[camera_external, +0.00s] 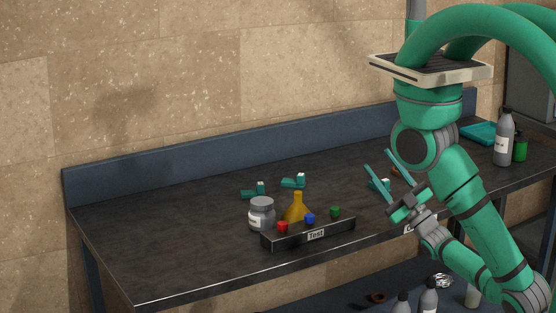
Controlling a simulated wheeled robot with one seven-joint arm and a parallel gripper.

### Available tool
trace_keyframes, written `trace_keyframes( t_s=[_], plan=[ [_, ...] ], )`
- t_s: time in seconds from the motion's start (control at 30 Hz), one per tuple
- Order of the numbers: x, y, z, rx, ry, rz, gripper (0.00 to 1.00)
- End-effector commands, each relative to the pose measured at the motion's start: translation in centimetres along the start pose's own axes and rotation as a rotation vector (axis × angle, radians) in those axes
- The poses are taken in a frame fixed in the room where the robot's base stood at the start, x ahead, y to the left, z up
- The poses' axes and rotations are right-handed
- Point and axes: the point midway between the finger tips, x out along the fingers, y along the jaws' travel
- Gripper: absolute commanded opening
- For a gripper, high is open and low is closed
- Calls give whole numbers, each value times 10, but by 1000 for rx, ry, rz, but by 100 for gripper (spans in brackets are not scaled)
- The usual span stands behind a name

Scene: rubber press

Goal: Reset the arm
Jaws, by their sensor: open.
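My green arm stands at the right side of the picture, in front of the dark workbench (150,240). My gripper (376,162) is at the arm's end, above the right half of the bench. Its two thin teal fingers are spread apart and point up and to the left. It is open, and I see nothing between the fingers. A small teal and white piece (380,184) shows close behind the fingers; I cannot tell whether they touch it.
A black rack (290,239) labelled "Test" holds red, blue and green-topped items near the front edge. A grey jar (262,214) and an orange flask (297,206) stand by it. A grey bottle (504,138) stands at right. The bench's left part is clear.

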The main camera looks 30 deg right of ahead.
Motion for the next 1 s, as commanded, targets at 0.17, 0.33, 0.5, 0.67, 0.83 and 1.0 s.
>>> trace_keyframes(
  t_s=[0.17,0.33,0.5,0.67,0.83,1.0],
  plan=[
    [-27,-77,-18,123,-76,-53,45],
    [-51,-140,-46,234,-145,-87,45],
    [-65,-178,-72,314,-199,-105,45],
    [-78,-204,-91,385,-278,-119,45],
    [-92,-215,-92,451,-416,-131,45],
    [-111,-210,-76,504,-585,-129,45]
  ],
)
